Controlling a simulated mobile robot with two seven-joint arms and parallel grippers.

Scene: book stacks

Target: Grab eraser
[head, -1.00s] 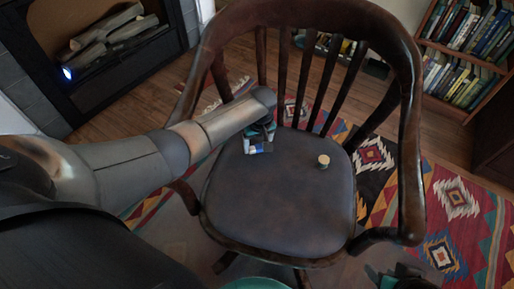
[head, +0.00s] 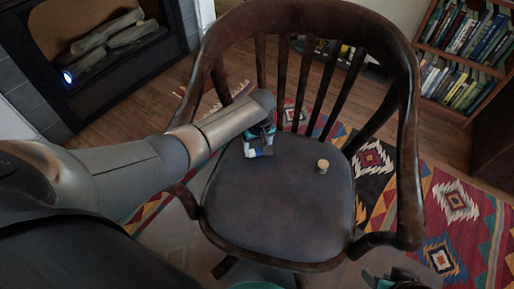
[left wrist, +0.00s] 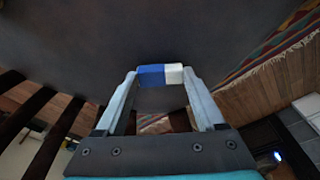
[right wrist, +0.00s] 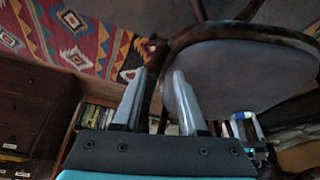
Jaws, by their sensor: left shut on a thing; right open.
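The eraser (left wrist: 160,75) is a small block, blue on one side and white on the other. In the left wrist view it sits between the fingertips of my left gripper (left wrist: 160,82), which is shut on it. In the head view my left gripper (head: 258,147) is over the back left part of the chair seat (head: 280,210), with the eraser at its fingertips. I cannot tell whether the eraser touches the seat. My right gripper (right wrist: 155,85) is open and empty, low at the front right of the chair; it also shows at the bottom of the head view (head: 392,281).
A small cork-like cylinder (head: 323,166) stands on the seat, right of my left gripper. The chair's wooden back and spindles (head: 329,103) rise just behind that gripper. A bookshelf (head: 466,60) is at the back right, a fireplace (head: 107,45) at the back left.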

